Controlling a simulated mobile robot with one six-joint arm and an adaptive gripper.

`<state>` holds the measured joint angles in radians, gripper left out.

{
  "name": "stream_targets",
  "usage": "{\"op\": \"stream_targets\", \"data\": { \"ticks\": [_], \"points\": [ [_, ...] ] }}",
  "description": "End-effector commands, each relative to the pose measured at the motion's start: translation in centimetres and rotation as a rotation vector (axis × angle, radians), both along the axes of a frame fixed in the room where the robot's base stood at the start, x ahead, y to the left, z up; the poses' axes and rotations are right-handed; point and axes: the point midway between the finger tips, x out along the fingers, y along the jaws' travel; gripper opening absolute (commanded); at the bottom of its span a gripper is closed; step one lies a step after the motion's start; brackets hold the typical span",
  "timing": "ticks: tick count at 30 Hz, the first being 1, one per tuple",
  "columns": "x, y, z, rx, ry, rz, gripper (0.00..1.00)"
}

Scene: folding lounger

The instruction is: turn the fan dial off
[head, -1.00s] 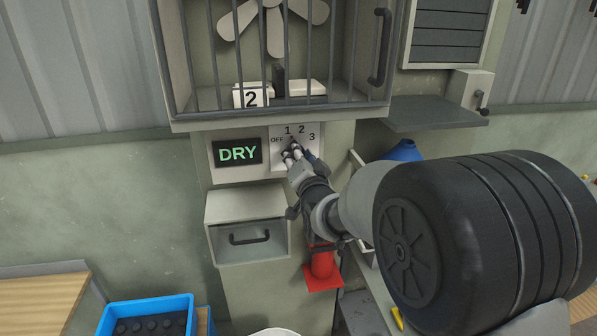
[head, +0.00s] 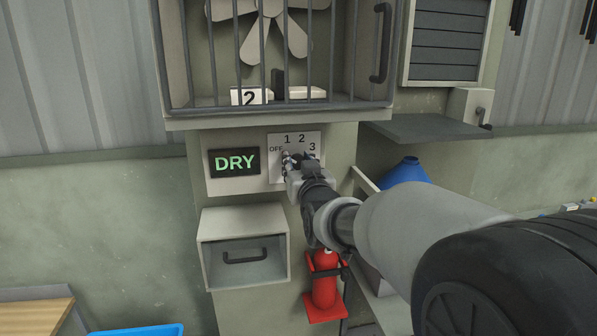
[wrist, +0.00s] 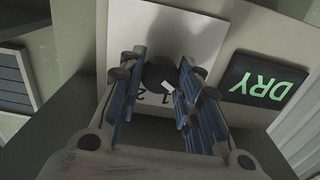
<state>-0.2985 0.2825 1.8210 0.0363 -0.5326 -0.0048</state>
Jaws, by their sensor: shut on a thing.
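The dial (wrist: 157,72) is a dark round knob on a white plate (head: 277,141) marked OFF, 1, 2 and 3. In the wrist view it sits between the two fingers of my gripper (wrist: 160,76), which are shut on it. A white pointer mark (wrist: 168,87) on the knob faces the printed 1 or a spot close to it. The OFF mark is out of sight in the wrist view. In the head view my gripper (head: 291,163) covers most of the knob. The fan (head: 267,25) is behind bars above.
A green DRY display (head: 234,161) is left of the plate. A box with a handle (head: 243,250) juts out below. A grey shelf (head: 425,130) and a blue funnel-like thing (head: 405,172) are at the right. A red extinguisher (head: 325,280) stands below my arm.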

Motion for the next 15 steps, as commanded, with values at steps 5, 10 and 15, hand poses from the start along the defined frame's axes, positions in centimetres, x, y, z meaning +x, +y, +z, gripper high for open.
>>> {"op": "stream_targets", "data": {
  "ticks": [5, 10, 15],
  "points": [
    [0.00, 0.00, 0.00, -0.033, -0.009, 0.000, 0.08],
    [0.00, 0.00, 0.05, -0.042, -0.012, 0.000, 0.08],
    [0.00, 0.00, 0.07, -0.042, -0.013, 0.000, 0.08]
  ]
}}
